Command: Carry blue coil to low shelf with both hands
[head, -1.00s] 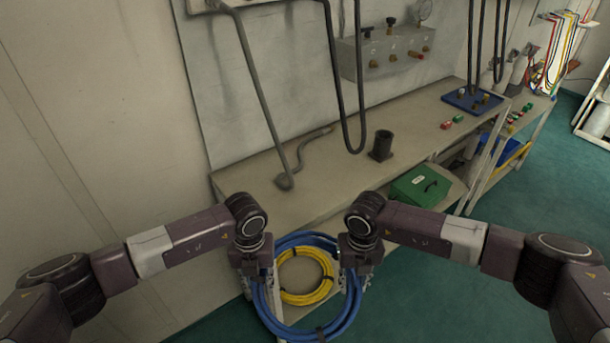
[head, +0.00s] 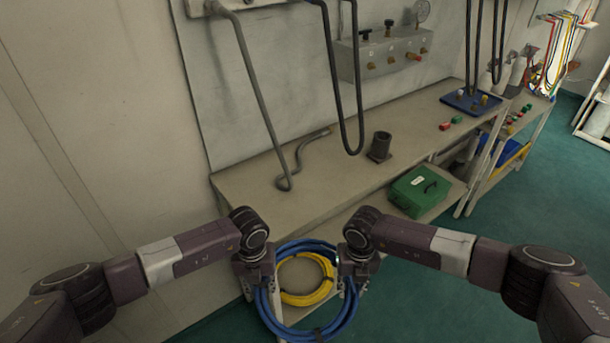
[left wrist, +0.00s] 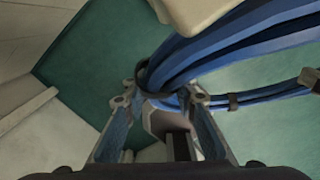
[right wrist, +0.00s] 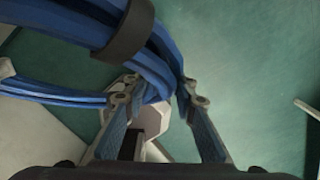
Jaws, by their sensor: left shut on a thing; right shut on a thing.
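The blue coil (head: 344,317) hangs upright as a ring between my two grippers in the head view, in front of the bench. My left gripper (head: 258,284) is shut on its left side, and the left wrist view shows the blue strands (left wrist: 235,40) at the fingertips. My right gripper (head: 354,284) is shut on its right side; the strands (right wrist: 155,68) pass at its fingertips in the right wrist view. The low shelf (head: 438,210) is under the bench, partly hidden by my right arm. The coil's contact with the shelf cannot be told.
A yellow coil (head: 294,299) shows through the blue ring, behind it. A green box (head: 420,192) stands on the low shelf to the right. The bench top (head: 260,205) overhangs the shelf and bears a dark cup (head: 380,147). Green floor (head: 455,265) lies open at the right.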

